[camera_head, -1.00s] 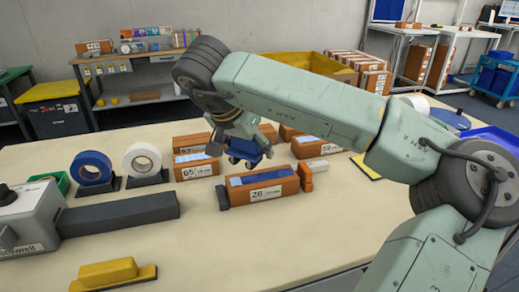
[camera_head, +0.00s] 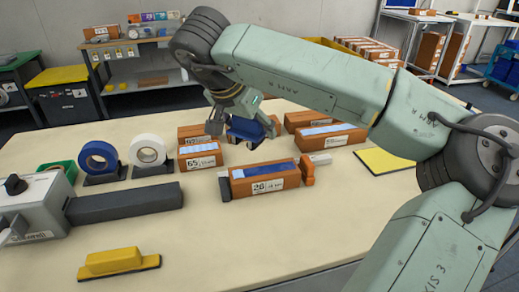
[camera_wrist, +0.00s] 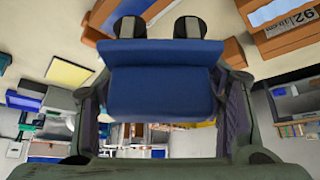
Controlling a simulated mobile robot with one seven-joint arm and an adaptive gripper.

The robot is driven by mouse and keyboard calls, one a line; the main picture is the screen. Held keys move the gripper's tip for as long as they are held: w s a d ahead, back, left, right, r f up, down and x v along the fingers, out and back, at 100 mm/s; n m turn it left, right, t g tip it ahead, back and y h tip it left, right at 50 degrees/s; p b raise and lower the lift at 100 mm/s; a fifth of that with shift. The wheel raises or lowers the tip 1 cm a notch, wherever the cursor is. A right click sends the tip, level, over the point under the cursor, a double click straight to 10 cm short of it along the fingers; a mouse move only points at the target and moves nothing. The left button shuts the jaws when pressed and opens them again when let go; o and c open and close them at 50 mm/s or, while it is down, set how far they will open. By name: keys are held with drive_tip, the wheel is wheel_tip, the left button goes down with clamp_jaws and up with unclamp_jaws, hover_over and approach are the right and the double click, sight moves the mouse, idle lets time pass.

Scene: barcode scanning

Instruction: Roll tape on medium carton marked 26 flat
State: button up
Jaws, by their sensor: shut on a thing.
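The medium carton marked 26 (camera_head: 264,187) is brown and lies on the table in the head view. A dark blue tape strip (camera_head: 265,170) runs along its top. My gripper (camera_head: 238,122) is shut on a blue tool (camera_head: 247,129), behind and above carton 26 and apart from it. In the wrist view the blue tool (camera_wrist: 160,85) fills the middle between my fingers, with two dark round ends beyond it. The tool hides what is directly below.
Carton 65 (camera_head: 199,159) stands behind left, another carton (camera_head: 330,138) behind right. An orange stop (camera_head: 307,171) is at carton 26's right end. A blue tape roll (camera_head: 97,160), white roll (camera_head: 147,152) and grey machine (camera_head: 30,213) stand left. The front table is mostly clear around a yellow block (camera_head: 112,261).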

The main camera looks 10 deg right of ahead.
sight(240, 128)
drive_tip(key=n+y, duration=0.1)
drive_tip(key=a+f+n+t+b, duration=0.1)
drive_tip(key=n, duration=0.1)
drive_tip(key=shift+a+f+n+y, duration=0.15)
drive_tip(key=shift+a+n+y, duration=0.15)
drive_tip(key=shift+y, duration=0.1)
drive_tip(key=n+y, duration=0.1)
drive_tip(key=n, duration=0.1)
drive_tip(key=a+n+y+b, duration=0.1)
drive_tip(key=n, duration=0.2)
drive_tip(key=shift+w+a+t+y, duration=0.1)
drive_tip(key=shift+t+y, duration=0.2)
drive_tip(key=shift+y, duration=0.1)
drive_tip(key=shift+f+b, duration=1.75)
drive_tip(key=shift+f, duration=1)
